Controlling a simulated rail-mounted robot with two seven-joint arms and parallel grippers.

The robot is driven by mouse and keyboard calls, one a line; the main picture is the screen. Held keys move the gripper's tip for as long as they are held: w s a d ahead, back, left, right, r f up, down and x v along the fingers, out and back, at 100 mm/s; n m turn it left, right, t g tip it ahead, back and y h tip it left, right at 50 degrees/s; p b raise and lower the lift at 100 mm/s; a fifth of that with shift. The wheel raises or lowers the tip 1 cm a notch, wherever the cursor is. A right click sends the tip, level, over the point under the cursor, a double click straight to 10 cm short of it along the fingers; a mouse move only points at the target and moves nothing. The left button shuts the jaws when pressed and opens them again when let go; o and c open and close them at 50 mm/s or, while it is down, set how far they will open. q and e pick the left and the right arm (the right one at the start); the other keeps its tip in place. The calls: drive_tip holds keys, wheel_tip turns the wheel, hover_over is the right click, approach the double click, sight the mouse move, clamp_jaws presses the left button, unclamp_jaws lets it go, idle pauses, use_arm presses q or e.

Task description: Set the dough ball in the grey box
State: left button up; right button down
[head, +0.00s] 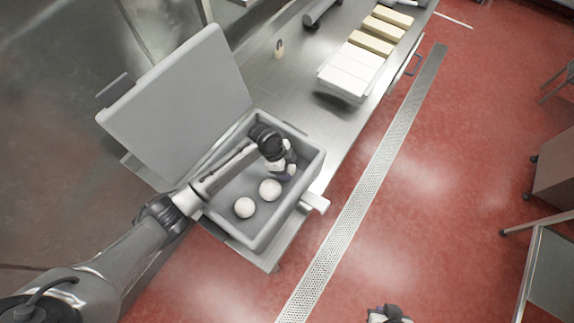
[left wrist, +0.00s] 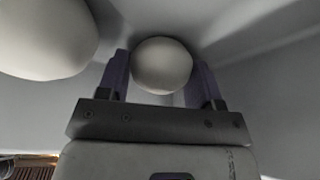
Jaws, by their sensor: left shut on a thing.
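The grey box (head: 257,244) stands open on the steel table, its lid tilted back. My left gripper (head: 286,175) reaches down inside it, near the right wall. In the left wrist view a pale round dough ball (left wrist: 161,66) sits between the two dark fingers of the left gripper (left wrist: 158,82), which is shut on it. In the head view the gripper mostly hides this ball. My right gripper (head: 388,314) shows only partly at the bottom edge over the floor; its fingers cannot be made out.
Two other dough balls lie on the box floor, one (head: 270,189) close to the gripper and one (head: 245,207) further left. The raised lid (head: 180,100) stands at the upper left. A white tray (head: 350,72) and yellowish blocks (head: 371,43) are further back on the table.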

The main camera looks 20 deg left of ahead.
use_arm(q)
drive_tip(key=shift+f, duration=0.15)
drive_tip(key=o, duration=0.7)
drive_tip(key=shift+c, duration=0.2)
drive_tip(key=v, duration=1.2)
drive_tip(key=shift+r, duration=0.25)
drive_tip(key=shift+w, duration=0.1)
